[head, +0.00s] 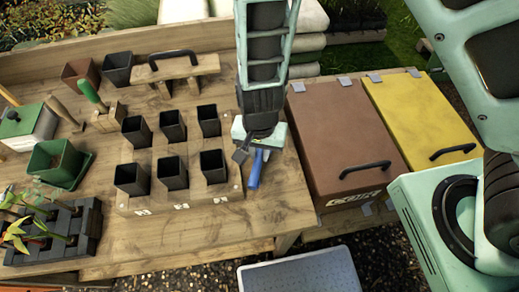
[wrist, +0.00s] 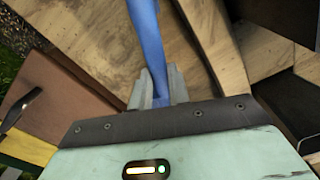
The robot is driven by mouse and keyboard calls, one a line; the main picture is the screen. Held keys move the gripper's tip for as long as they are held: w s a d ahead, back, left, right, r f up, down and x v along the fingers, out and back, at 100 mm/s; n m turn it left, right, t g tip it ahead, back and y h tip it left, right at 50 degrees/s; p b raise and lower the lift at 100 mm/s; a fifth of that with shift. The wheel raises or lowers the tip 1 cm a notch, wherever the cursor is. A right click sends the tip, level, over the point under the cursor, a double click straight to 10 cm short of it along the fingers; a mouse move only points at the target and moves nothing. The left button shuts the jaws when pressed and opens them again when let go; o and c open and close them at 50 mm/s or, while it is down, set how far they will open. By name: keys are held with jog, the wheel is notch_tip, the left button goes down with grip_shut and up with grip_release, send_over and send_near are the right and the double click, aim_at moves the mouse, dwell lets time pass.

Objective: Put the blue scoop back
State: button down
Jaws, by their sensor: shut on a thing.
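The blue scoop (head: 255,170) shows in the head view as a short blue length below my gripper (head: 244,152), near the right end of the wooden bench. In the wrist view the scoop (wrist: 148,35) rises from between my two fingers (wrist: 157,90), which are shut on it. My gripper hides part of the scoop in the head view. A wooden block (head: 108,118) with a green-handled tool (head: 92,95) standing in it is at the back left of the bench.
Several black square pots (head: 172,172) stand in a wooden rack just left of my gripper. A wooden piece with a black handle (head: 173,58) is behind them. Brown (head: 335,135) and yellow (head: 420,115) lidded boxes stand right. A green pot (head: 55,160) and seedling tray (head: 60,245) are left.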

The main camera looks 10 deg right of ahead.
jog(key=shift+f+b, duration=0.45)
jog(key=shift+f, duration=0.15)
jog(key=c, duration=1.3)
grip_release()
jog(key=shift+o, duration=0.2)
